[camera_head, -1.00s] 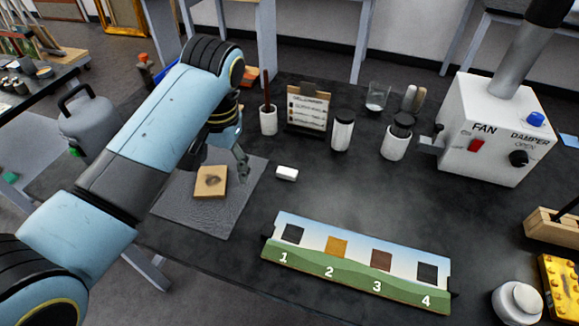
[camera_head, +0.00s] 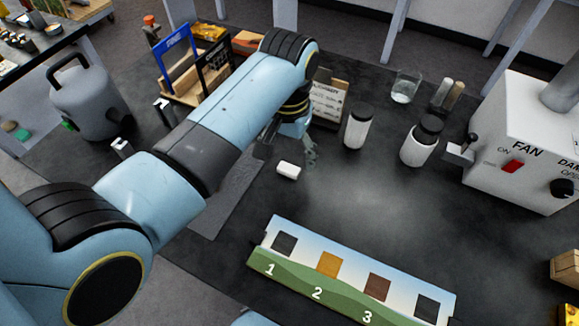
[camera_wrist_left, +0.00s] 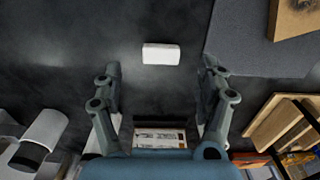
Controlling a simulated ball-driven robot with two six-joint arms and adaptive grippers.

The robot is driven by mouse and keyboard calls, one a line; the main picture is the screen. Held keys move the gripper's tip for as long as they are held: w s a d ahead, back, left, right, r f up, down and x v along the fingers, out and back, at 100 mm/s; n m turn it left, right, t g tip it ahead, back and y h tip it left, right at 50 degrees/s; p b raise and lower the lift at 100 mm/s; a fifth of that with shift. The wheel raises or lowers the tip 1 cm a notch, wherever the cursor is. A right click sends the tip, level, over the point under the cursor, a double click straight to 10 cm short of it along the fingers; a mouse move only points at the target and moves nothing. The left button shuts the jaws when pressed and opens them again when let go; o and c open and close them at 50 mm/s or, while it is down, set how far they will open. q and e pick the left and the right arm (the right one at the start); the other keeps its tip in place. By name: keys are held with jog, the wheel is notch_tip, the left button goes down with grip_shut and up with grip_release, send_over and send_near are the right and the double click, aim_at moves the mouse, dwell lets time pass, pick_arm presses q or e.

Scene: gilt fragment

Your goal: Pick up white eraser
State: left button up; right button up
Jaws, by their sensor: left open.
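The white eraser (camera_head: 288,170) is a small white block lying on the dark tabletop, near the right edge of the grey mat. It also shows in the left wrist view (camera_wrist_left: 161,54), ahead of the fingertips and centred between them. My left gripper (camera_head: 312,158) is just to the right of and beyond the eraser in the head view, apart from it. In the left wrist view my left gripper (camera_wrist_left: 166,72) is open and empty, with one finger on each side. My right gripper is not in view.
A numbered sample board (camera_head: 350,275) lies in front. White jars with black lids (camera_head: 358,126) and a glass beaker (camera_head: 405,86) stand behind. A white fan control box (camera_head: 530,140) is at right. The table between the eraser and the board is clear.

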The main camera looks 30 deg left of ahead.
aim_at(289, 168)
pick_arm(q)
jog(key=f, duration=0.5)
jog(key=shift+w+a+f, duration=0.1)
jog(key=shift+w+f, duration=0.05)
jog(key=shift+w, duration=0.1)
jog(key=shift+c, duration=0.4)
jog(key=c, duration=1)
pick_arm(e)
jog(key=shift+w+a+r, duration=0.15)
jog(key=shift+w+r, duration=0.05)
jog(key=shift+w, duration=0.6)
